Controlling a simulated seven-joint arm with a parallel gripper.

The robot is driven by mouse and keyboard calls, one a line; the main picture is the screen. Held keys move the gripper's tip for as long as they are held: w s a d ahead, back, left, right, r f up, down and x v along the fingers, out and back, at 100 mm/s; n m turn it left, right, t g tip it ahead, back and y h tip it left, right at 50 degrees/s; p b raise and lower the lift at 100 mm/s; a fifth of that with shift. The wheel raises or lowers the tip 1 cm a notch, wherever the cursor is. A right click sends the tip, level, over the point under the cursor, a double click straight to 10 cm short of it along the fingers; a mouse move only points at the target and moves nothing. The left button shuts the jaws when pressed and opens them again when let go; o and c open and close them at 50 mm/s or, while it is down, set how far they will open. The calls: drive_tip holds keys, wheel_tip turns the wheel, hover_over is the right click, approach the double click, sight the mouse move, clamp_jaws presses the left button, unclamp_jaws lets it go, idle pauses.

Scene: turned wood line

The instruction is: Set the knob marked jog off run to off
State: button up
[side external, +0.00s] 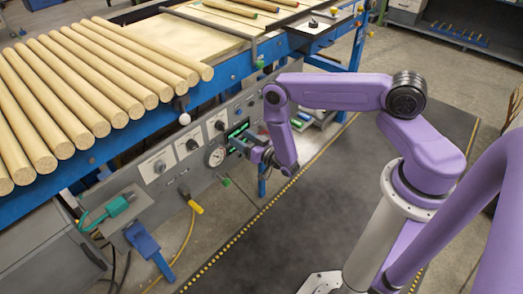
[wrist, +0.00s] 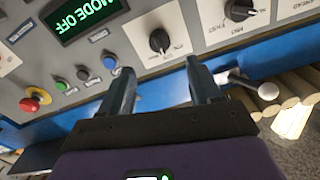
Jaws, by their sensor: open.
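In the wrist view the panel appears upside down. A black knob (wrist: 159,40) on a white plate sits beside a green-lit display (wrist: 82,14) reading MODE OFF. The lettering around this knob is too small to read, so I cannot tell for certain that it is the jog off run knob. A second black knob (wrist: 238,10) is at the top edge. My gripper (wrist: 158,66) is open and empty, its fingertips apart and short of the first knob in the picture. In the side view my gripper (side external: 257,153) is near the panel's display (side external: 238,131).
A red mushroom button (wrist: 37,99), small green, black and blue buttons, and a lever with a white ball (wrist: 268,90) flank the gripper. Wooden rods (side external: 90,85) lie above the panel. A gauge (side external: 216,156) and a yellow plug (side external: 192,203) are on the panel.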

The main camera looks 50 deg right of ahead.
drive_tip(key=s, duration=0.8)
drive_tip(key=shift+s, duration=0.35)
